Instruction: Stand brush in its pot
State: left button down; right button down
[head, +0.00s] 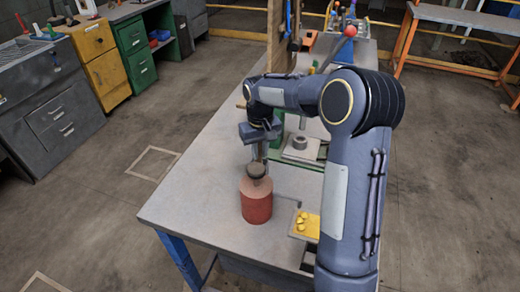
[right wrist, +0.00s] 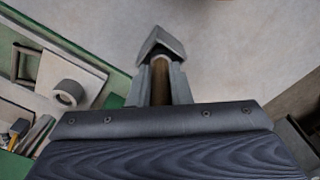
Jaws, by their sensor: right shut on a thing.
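In the right wrist view a brown handle (right wrist: 159,82) shows between the grey fingers. Below the fingers in the head view is the brush's dark round part (head: 256,170), right over the pot's top. I cannot tell whether its lower end is inside the pot or just above it. My left gripper is not in view.
A yellow tray (head: 310,229) with small yellow pieces lies right of the pot. A grey block with a ring (head: 300,145) stands behind, on a green-edged surface. A wooden panel (head: 283,38) rises farther back. The bench (head: 190,205) is clear left of the pot.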

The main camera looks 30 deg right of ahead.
jog(key=shift+f+b, duration=0.4)
jog(key=shift+f, duration=0.25)
jog(key=c, duration=1.3)
grip_release()
jog(key=shift+o, duration=0.2)
jog(key=shift+r, duration=0.15)
notch_tip(320, 180, up, 8)
jog(key=shift+s, duration=0.15)
